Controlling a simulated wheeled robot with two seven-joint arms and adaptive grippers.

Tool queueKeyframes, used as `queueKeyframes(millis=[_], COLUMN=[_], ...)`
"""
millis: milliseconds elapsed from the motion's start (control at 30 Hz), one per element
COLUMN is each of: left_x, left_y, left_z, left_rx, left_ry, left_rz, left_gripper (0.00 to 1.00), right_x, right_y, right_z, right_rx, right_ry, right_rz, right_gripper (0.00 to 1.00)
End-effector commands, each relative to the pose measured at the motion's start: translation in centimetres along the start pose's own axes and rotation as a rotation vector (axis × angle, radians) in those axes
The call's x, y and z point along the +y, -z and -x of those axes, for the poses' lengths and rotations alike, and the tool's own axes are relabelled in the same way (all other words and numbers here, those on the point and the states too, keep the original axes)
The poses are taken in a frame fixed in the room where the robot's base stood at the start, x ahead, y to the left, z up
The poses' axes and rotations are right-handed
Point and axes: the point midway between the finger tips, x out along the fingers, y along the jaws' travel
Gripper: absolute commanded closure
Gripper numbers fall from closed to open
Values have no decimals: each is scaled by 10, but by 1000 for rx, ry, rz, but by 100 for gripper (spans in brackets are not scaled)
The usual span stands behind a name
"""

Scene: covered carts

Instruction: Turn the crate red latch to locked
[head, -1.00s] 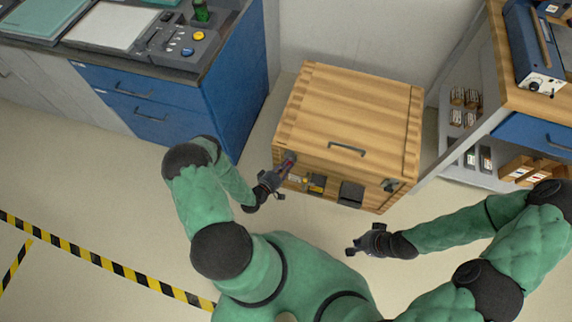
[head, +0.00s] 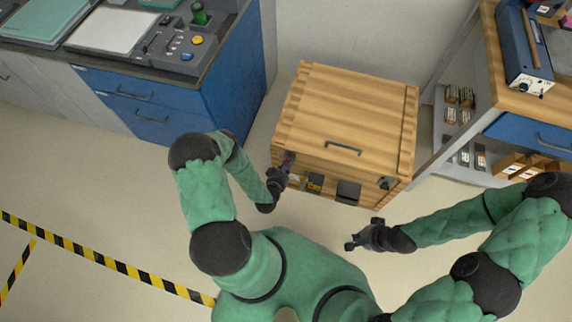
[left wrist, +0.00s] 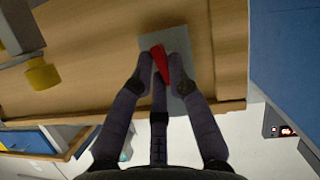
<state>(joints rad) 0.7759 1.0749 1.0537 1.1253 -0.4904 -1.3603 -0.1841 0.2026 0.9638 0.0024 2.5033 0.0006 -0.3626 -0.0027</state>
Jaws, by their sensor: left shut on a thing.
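The wooden crate (head: 345,110) stands on the floor against the wall, with a grey handle on its lid. The red latch (left wrist: 160,62) sits on a grey plate (left wrist: 178,40) on the crate's front, in the left wrist view. My left gripper (left wrist: 160,75) has its fingers closed around the red latch. In the head view the left gripper (head: 284,168) is at the crate's front left corner and mostly hides the latch. My right gripper (head: 352,243) is apart from the crate, in front of its right side; its finger opening is too small to tell.
A yellow part (left wrist: 42,76) is on the crate front beside the latch. A blue cabinet (head: 228,90) stands left of the crate and a shelf unit (head: 465,130) right of it.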

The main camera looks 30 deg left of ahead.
Motion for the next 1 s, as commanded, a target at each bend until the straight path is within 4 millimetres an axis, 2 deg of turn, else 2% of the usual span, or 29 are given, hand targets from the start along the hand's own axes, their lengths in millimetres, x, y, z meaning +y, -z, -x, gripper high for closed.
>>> queueKeyframes(millis=[333,900,933,1000], left_x=[2,2,2,2], left_y=[-2,-3,-3,-3], left_z=[1,1,1,1], left_rx=[-4,-5,-5,-4], left_ry=[55,67,67,67], left_rz=[-134,-159,-159,-159], left_gripper=[100,100,74,59], right_x=[-1,-1,-1,-1], right_y=[0,0,0,0], right_z=[2,2,2,2], right_rx=[0,0,0,0], right_ry=[0,0,0,0], right_rz=[0,0,0,0], right_gripper=[100,100,100,100])
